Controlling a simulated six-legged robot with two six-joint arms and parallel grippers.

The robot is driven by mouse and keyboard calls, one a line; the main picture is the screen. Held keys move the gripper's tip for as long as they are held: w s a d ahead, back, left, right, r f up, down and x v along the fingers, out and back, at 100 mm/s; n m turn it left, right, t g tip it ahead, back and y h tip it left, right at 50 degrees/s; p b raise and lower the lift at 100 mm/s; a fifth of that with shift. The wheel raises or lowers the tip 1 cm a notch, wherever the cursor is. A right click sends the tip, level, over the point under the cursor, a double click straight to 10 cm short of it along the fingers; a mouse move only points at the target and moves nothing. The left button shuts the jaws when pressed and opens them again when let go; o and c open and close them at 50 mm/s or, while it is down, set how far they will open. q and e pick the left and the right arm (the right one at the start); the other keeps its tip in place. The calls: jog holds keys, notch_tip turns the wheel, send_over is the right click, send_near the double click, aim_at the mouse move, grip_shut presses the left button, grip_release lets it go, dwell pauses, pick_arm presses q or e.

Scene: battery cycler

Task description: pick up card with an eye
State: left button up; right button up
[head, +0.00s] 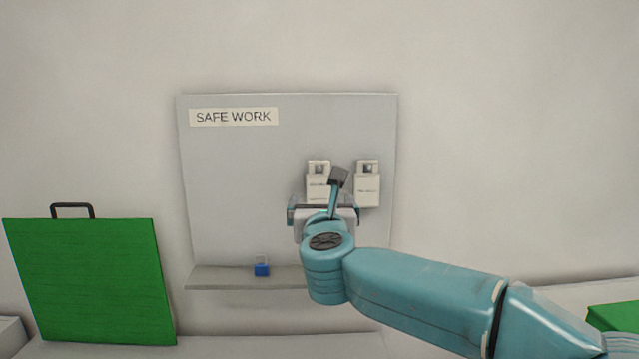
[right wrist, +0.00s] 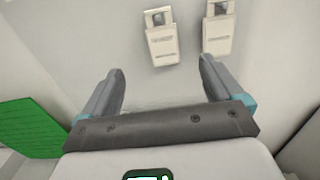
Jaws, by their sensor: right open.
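Two white cards, each with an eye at its top, hang side by side on the grey board: a left card (head: 317,186) and a right card (head: 367,190). Small print on them is too blurred to read. My right gripper (head: 322,206) is open and empty, in front of the board, and overlaps the lower part of the left card in the head view. In the right wrist view the left card (right wrist: 163,46) shows just beyond the gap between the open fingers (right wrist: 161,68); the right card (right wrist: 217,36) is beyond the right finger. My left gripper is not in view.
The board (head: 240,180) bears a "SAFE WORK" label (head: 233,117). A blue padlock (head: 262,268) stands on the ledge (head: 215,280) below. A green panel with a black handle (head: 95,280) leans at the left, and another green thing (head: 615,317) is at the right edge.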

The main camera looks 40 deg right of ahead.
jog(key=p, duration=0.2)
send_near(319, 181)
jog(key=x, duration=0.3)
jog(key=p+x, duration=0.3)
jog(key=x, duration=0.2)
jog(key=shift+w+d+p, duration=0.1)
jog(key=shift+p, duration=0.25)
jog(key=shift+s+a+r, duration=0.1)
jog(key=shift+s+a, duration=0.1)
jog(key=shift+s, duration=0.05)
jog(key=shift+w+d, duration=0.15)
jog(key=shift+w, duration=0.05)
jog(key=c, duration=1.1)
